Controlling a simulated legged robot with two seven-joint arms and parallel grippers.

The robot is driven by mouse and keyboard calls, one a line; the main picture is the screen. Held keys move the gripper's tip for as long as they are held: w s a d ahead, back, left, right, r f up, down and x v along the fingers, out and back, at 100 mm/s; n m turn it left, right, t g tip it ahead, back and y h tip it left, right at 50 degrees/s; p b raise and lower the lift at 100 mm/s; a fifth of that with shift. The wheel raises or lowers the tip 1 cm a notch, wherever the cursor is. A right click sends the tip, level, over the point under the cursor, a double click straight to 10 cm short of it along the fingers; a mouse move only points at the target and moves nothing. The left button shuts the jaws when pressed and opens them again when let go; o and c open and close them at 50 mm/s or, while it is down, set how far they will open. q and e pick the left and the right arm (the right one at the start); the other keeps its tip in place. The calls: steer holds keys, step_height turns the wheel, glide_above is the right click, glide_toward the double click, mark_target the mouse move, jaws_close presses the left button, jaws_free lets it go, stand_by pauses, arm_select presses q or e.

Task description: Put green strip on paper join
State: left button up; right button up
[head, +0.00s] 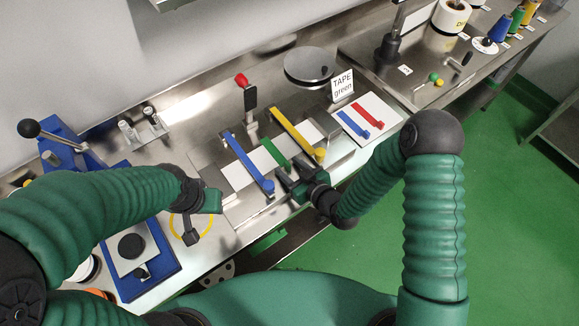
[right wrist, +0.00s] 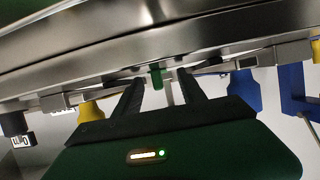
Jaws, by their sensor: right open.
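The green strip (head: 274,151) lies across the white paper (head: 240,176), between a blue bar (head: 246,163) and a yellow bar (head: 296,135). Part of the paper join is covered there. My right gripper (head: 291,176) is at the near end of the strip. In the right wrist view its fingers (right wrist: 160,90) are open, and the green strip's end (right wrist: 157,78) shows in the gap between them, with no contact visible. My left gripper (head: 194,212) is off to the left, over the bench near a yellow ring, apart from the strip; its jaws are unclear.
A tray with blue and red strips (head: 366,119) lies to the right, by a "TAPE green" sign (head: 343,84). A red-knobbed lever (head: 245,88) stands behind the paper. A blue press (head: 135,250) is at the left. The bench's front edge is close to my right gripper.

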steer(key=b+v, duration=0.1)
steer(key=v, duration=0.6)
steer(key=shift+s+d, duration=0.25)
steer(key=p+v, duration=0.4)
steer(key=shift+d, duration=0.15)
steer(key=w+d+g+h, duration=0.2)
steer(key=d+g+h, duration=0.15)
steer(key=d, duration=0.25)
steer(key=s+d+r+m+g+h, duration=0.4)
steer(key=s+d+r+m, duration=0.3)
steer(key=s, duration=0.3)
steer(key=shift+r+g, duration=0.35)
steer(key=shift+r, duration=0.45)
steer(key=shift+s, duration=0.15)
